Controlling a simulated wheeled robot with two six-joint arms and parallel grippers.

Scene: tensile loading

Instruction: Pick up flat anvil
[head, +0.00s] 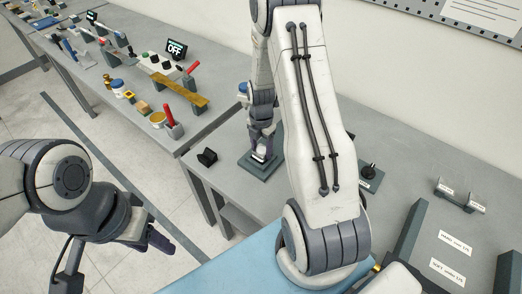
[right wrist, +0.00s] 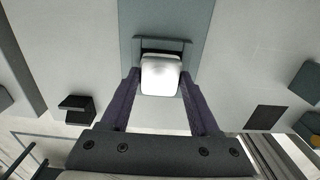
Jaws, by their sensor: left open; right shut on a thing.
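The flat anvil looks like a pale metal block with a rounded edge; in the right wrist view the flat anvil (right wrist: 161,76) sits between my two fingers, over a grey-green base (right wrist: 197,30). My right gripper (right wrist: 160,88) is shut on it from both sides. In the head view my right gripper (head: 262,150) points down at the same base (head: 258,168) on the bench, and the anvil is mostly hidden there. I cannot tell whether the anvil still touches the base. My left gripper (head: 152,242) is open and empty, over the floor at lower left.
A small black holder (head: 207,157) stands on the bench left of the base. A dark knobbed part (head: 369,173), a grey stand (head: 460,196) and labelled trays (head: 455,243) are at right. Another table with tools (head: 178,97) is at upper left. A blue surface (head: 235,268) lies in front.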

